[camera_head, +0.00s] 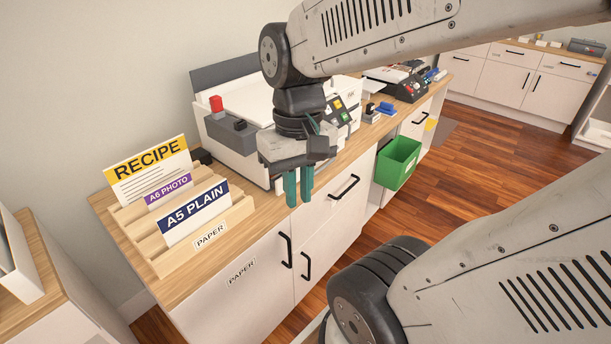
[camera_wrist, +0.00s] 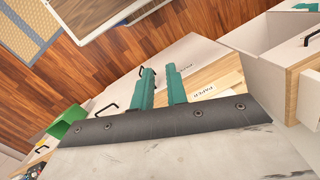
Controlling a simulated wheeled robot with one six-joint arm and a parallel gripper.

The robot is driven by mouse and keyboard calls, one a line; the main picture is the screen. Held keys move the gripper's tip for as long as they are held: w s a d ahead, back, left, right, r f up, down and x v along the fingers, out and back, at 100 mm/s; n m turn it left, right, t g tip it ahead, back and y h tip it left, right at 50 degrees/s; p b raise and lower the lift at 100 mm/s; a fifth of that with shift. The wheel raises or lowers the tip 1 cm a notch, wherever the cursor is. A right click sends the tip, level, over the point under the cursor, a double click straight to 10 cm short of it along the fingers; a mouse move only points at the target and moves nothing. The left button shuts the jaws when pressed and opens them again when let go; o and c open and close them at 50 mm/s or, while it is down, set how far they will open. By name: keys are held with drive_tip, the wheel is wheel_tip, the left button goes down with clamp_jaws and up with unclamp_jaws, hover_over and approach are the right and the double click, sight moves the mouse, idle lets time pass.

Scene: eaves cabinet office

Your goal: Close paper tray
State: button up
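My gripper (camera_head: 298,188) hangs in front of the white printer (camera_head: 232,140), its two teal fingers pointing down over the counter's front edge. In the wrist view the fingers (camera_wrist: 162,88) stand apart with a gap and nothing between them. The printer has a grey raised lid, a red knob and a small button panel (camera_head: 342,112). My wrist hides much of its front, so I cannot make out a paper tray there or how far out it is.
A wooden rack (camera_head: 172,262) labelled PAPER holds RECIPE, A6 PHOTO and A5 PLAIN cards left of the printer. Black handles (camera_head: 285,249) stick out from the cabinet front below. A green bin (camera_head: 397,162) hangs to the right. Wooden floor is open at right.

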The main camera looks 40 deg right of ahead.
drive_tip(key=w+d+f+m+y, duration=0.5)
drive_tip(key=w+f+m+y, duration=0.2)
drive_tip(key=f+m, duration=0.3)
drive_tip(key=n+t+h, duration=0.7)
drive_tip(key=n+t, duration=0.9)
drive_tip(key=n, duration=1.6)
approach(316, 172)
drive_tip(key=f+x, duration=0.1)
drive_tip(key=x, duration=0.9)
drive_tip(key=shift+w+d+r, duration=0.15)
drive_tip(key=shift+d, duration=0.15)
clamp_jaws()
